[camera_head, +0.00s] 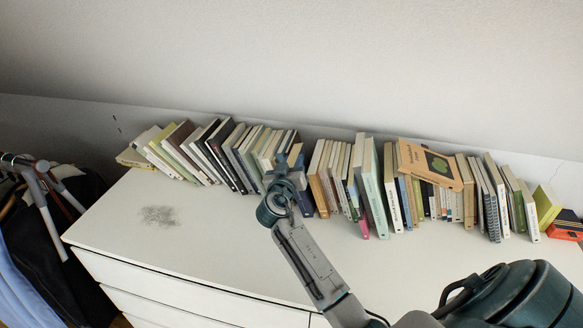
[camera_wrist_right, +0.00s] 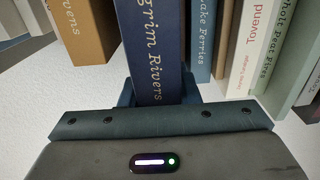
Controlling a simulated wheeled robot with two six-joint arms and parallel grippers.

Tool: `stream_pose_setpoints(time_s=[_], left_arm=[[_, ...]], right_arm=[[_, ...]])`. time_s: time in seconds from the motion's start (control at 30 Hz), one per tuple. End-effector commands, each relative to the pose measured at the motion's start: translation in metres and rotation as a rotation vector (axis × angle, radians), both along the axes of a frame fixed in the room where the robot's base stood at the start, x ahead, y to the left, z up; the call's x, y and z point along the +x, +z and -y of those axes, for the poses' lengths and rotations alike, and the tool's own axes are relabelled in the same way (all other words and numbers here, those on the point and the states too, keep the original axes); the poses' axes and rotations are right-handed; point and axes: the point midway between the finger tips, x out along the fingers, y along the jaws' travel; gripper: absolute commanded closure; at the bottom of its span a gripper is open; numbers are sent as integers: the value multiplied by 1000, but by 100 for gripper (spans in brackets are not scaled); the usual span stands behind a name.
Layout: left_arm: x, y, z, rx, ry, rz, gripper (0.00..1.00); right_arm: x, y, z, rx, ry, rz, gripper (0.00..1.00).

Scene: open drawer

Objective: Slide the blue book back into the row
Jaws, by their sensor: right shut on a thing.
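The blue book (camera_wrist_right: 152,45) stands upright in the right wrist view, its dark blue spine lettered in pale type, with part of the title out of frame. My right gripper (camera_wrist_right: 160,92) is shut on its lower spine, one finger on each side. In the head view the right gripper (camera_head: 291,172) is at the front of the row, near the gap between the left and middle groups of books. The blue book (camera_head: 304,201) is partly hidden there behind my gripper and wrist. My left gripper is in neither view.
Leaning books (camera_head: 205,155) stand left of the gripper and more books (camera_head: 375,190) stand to the right. An orange-brown book (camera_head: 430,163) lies across the tops. Clothes hang at far left.

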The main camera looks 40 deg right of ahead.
Motion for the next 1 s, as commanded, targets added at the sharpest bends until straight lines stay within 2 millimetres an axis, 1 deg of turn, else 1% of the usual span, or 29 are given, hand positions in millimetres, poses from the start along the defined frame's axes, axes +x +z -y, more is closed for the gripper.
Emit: stream_pose_setpoints(time_s=[0.23, 0.27, 0.3, 0.37, 0.4, 1.0], left_arm=[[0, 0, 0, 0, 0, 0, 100], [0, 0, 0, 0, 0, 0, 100], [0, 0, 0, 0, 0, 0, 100], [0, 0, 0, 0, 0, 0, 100], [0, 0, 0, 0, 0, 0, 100], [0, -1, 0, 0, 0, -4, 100]], right_arm=[[1, 2, 1, -1, 1, 1, 100], [1, 2, 1, -1, 1, 1, 69], [1, 1, 1, -1, 1, 1, 61], [1, 1, 1, -1, 1, 1, 50], [1, 1, 1, -1, 1, 1, 46], [1, -3, 0, 5, 2, -4, 46]])
